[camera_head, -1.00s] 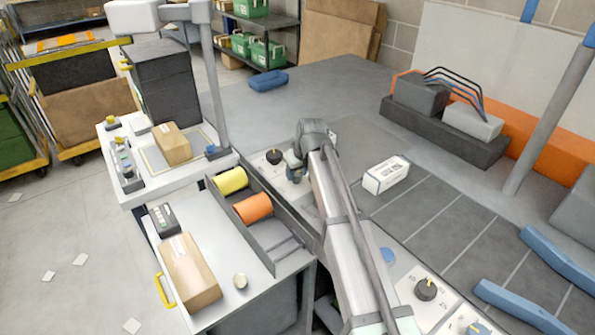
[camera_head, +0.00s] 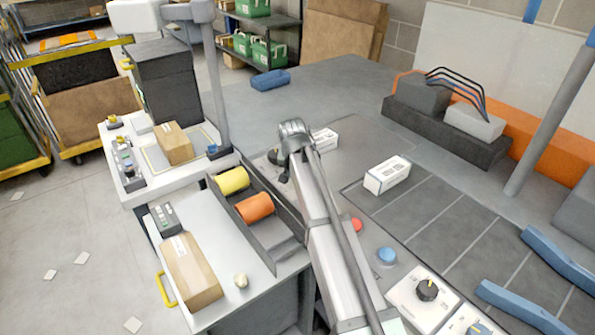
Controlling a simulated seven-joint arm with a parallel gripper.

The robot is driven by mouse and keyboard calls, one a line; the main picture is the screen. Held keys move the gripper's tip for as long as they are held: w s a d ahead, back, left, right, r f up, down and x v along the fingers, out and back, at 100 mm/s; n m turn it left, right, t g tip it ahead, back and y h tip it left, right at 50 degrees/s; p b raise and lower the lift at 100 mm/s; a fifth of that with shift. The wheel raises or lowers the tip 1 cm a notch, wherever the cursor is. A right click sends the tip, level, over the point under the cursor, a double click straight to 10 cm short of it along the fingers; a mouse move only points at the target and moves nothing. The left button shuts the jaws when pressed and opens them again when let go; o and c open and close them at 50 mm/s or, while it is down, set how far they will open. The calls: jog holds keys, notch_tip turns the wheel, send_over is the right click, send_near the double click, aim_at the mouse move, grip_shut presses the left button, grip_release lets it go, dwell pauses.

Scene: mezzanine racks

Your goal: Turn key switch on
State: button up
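A white plate with a black rotary knob (camera_head: 426,290) is at the lower right, beside my arm. A second dark knob (camera_head: 274,157) is at the far end of the arm, partly covered by it. I cannot tell from this view which of them is the key switch, nor how a key is turned. My gripper (camera_head: 284,178) is at the far end of the arm, pointing down close to the second knob. Its fingers are small and mostly hidden by the wrist, so contact and opening cannot be told.
A red button (camera_head: 356,225) and a blue button (camera_head: 387,256) lie right of the arm. White boxes (camera_head: 387,175) (camera_head: 324,139) sit on the grey surface. Yellow and orange rolls (camera_head: 253,208) lie in a tray to the left. Blue curved rails (camera_head: 525,307) are at lower right.

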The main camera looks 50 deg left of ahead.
dwell(0.4)
jog(key=o, duration=1.1)
jog(key=shift+c, duration=0.2)
jog(key=v, duration=1.3)
jog(key=shift+s+r, duration=0.2)
jog(key=shift+r, duration=0.15)
jog(key=shift+d, duration=0.1)
